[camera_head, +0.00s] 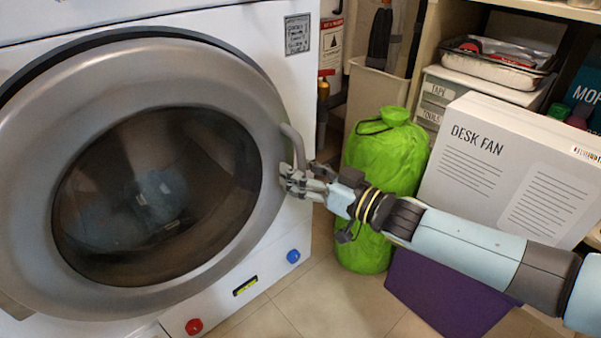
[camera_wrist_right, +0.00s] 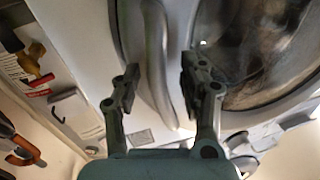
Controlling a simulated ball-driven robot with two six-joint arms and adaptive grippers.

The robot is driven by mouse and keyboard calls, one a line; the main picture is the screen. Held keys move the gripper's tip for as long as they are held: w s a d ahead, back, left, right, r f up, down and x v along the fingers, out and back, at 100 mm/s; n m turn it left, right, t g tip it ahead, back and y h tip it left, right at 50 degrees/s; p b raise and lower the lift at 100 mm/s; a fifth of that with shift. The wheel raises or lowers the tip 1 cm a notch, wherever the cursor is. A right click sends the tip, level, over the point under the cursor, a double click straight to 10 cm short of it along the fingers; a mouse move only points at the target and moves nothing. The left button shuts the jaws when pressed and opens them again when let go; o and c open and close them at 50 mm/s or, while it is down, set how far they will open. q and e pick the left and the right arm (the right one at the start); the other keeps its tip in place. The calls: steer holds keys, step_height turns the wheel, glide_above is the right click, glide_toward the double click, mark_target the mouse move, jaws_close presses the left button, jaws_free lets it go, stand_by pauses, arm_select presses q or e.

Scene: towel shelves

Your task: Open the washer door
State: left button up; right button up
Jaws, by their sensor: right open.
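The washer door (camera_head: 262,110) is a wide grey ring around dark glass, at the left of the head view. A dark gap shows behind its upper rim; I cannot tell whether it is latched. Its curved grey handle (camera_head: 297,147) stands on the right side of the ring. My right gripper (camera_head: 288,176) is at the handle's lower end. In the right wrist view the handle (camera_wrist_right: 155,45) runs between the two open fingers (camera_wrist_right: 160,77), with space visible on both sides. The door glass (camera_wrist_right: 250,50) shows at the right there. My left gripper is not in view.
A green bag (camera_head: 375,160) stands right of the washer, behind my right arm. A desk fan box (camera_head: 470,150) and a purple bin (camera_head: 440,290) are further right. Blue (camera_head: 293,256) and red (camera_head: 194,326) knobs sit low on the washer. Tiled floor is bare in front.

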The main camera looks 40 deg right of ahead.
jaws_close()
stand_by(0.6)
